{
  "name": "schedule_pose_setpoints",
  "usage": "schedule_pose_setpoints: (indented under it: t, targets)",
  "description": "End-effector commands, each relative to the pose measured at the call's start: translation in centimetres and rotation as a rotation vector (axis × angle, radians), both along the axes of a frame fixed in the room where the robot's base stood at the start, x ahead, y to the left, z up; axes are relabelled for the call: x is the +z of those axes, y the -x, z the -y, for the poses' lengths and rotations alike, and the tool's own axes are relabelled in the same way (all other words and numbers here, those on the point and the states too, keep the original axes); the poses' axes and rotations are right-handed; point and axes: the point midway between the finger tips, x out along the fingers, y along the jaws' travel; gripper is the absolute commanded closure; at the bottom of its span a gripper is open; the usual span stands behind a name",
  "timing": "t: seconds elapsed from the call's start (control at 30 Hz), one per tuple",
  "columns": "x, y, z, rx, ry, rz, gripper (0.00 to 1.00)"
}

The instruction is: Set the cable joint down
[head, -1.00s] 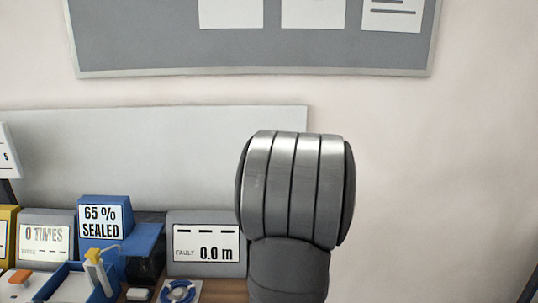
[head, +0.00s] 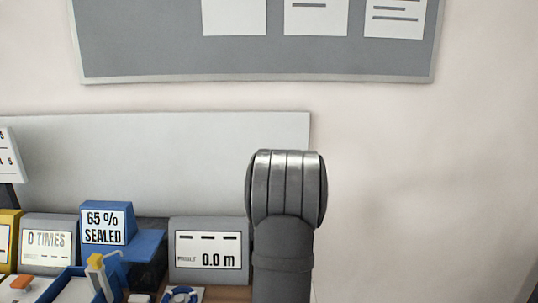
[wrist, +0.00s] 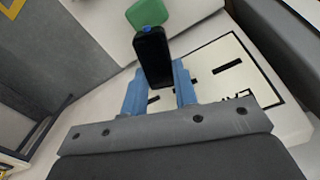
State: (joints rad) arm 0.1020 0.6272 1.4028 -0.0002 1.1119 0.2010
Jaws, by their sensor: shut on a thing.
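In the wrist view, my gripper (wrist: 159,86) is shut on a dark, blocky piece, which I take for the cable joint (wrist: 152,58). It sits between the two blue fingers and sticks out past their tips, with a small blue bit at its far end. A rounded green piece (wrist: 148,12) shows just beyond it; I cannot tell whether the two touch. In the head view my arm hides the gripper and the cable joint.
In the head view, a grey box with a "0.0 m" fault display (head: 208,250) stands left of my arm. Left of it are a blue "65 % SEALED" box (head: 106,223) and a "0 TIMES" display (head: 47,243). A blue-walled tray (head: 60,285) lies in front.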

Motion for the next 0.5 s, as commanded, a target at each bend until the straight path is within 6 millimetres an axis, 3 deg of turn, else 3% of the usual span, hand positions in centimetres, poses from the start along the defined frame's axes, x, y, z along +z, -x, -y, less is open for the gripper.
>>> schedule_pose_setpoints:
  t: [0.13, 0.23, 0.33, 0.5]
  targets:
    - [0.0, 0.0, -3.4, 0.009, 0.0, 0.001, 1.0]
    - [0.1, 0.0, -4.8, 0.006, 0.0, 0.001, 1.0]
    - [0.1, 0.0, -3.9, 0.0, 0.0, 0.001, 1.0]
    - [0.0, 0.0, -0.3, -0.002, 0.0, 0.0, 1.0]
